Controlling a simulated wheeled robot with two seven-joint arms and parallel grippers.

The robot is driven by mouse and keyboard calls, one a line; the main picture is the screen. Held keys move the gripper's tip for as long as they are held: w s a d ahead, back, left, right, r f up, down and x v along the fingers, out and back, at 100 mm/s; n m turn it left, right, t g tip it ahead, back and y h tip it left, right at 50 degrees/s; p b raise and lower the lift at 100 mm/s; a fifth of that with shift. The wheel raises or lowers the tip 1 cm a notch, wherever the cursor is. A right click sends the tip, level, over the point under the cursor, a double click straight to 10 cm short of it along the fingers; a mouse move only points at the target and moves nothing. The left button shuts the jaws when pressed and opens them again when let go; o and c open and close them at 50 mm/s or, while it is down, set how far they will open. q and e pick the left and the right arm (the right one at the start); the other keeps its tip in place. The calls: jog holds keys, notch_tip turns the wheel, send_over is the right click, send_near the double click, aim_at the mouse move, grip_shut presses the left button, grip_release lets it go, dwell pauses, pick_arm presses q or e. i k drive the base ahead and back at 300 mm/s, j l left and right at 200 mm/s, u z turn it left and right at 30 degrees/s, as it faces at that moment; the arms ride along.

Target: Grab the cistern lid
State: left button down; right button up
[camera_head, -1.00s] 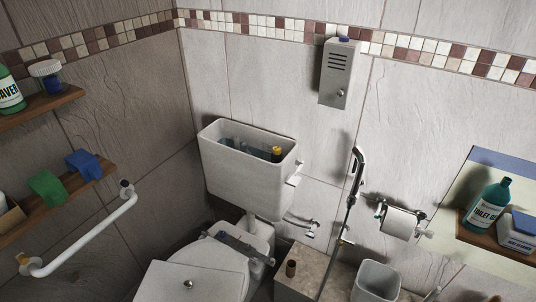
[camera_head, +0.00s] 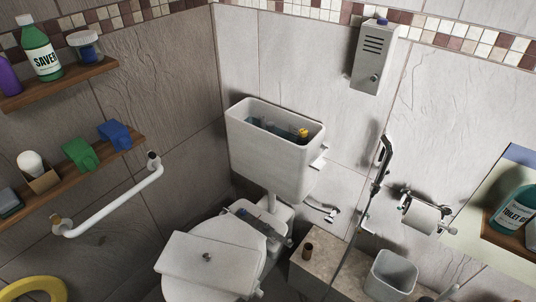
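The cistern lid (camera_head: 190,270) is a white rectangular slab with a small dark knob (camera_head: 207,256) on top. It lies across the front of the toilet (camera_head: 252,262) at the bottom of the head view. The white cistern (camera_head: 268,158) is open on the wall above the toilet, with water and a yellow-topped part visible inside. Neither of my grippers shows in the head view.
A white grab rail (camera_head: 115,202) runs along the left wall below two wooden shelves with bottles and boxes. A stone ledge (camera_head: 325,262) with a grey bin (camera_head: 391,275) stands right of the toilet. A yellow ring (camera_head: 35,288) is at lower left.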

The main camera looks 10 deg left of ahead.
aim_at(216, 264)
jog(key=u, duration=0.9)
